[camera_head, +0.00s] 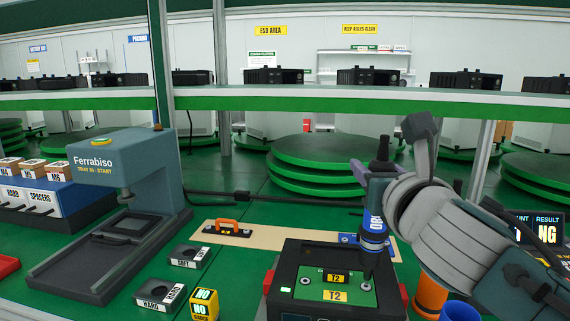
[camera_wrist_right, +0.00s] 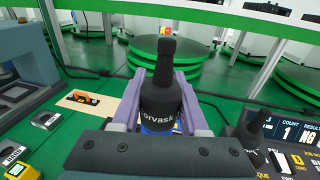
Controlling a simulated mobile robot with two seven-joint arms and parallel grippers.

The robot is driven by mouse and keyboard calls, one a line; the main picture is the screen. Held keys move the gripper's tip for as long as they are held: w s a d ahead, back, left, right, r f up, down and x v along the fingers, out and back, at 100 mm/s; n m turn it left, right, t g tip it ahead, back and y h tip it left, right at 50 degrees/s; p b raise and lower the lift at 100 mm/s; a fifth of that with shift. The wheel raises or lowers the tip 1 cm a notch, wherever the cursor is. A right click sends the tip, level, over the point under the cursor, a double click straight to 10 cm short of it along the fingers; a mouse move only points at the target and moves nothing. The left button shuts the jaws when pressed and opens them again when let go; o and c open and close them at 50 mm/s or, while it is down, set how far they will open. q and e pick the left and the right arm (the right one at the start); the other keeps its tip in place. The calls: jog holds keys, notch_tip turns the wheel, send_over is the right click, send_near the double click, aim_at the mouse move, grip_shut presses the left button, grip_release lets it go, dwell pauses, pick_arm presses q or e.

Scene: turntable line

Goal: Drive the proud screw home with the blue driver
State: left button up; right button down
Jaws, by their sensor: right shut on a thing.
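The blue driver (camera_head: 374,226) has a black top and a blue band. It stands nearly upright over the right side of the T2 fixture (camera_head: 284,284), with its dark tip low over the green board (camera_head: 345,298). One screw (camera_head: 305,281) shows at the board's left. Another screw (camera_head: 366,287) shows just below the driver tip; I cannot tell whether they touch or which is proud. My right gripper (camera_head: 378,190) is shut around the driver's body. In the right wrist view the driver (camera_wrist_right: 160,98) sits between the two purple fingers. My left gripper is out of view.
A Ferrabiso press (camera_head: 125,165) stands at left. HARD (camera_head: 160,294) and SOFT (camera_head: 189,257) blocks and a yellow NO GO gauge (camera_head: 204,297) lie left of the fixture. An orange-handled tool (camera_head: 228,228) lies on a tan board behind. An orange cylinder (camera_head: 430,297) stands at right.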

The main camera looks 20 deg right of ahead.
aim_at(384, 135)
jog(key=shift+f+b, duration=0.3)
jog(key=shift+f, duration=0.05)
dwell(0.4)
notch_tip(384, 135, up, 6)
jog(key=p, duration=0.7)
jog(key=shift+r, duration=0.1)
dwell(0.3)
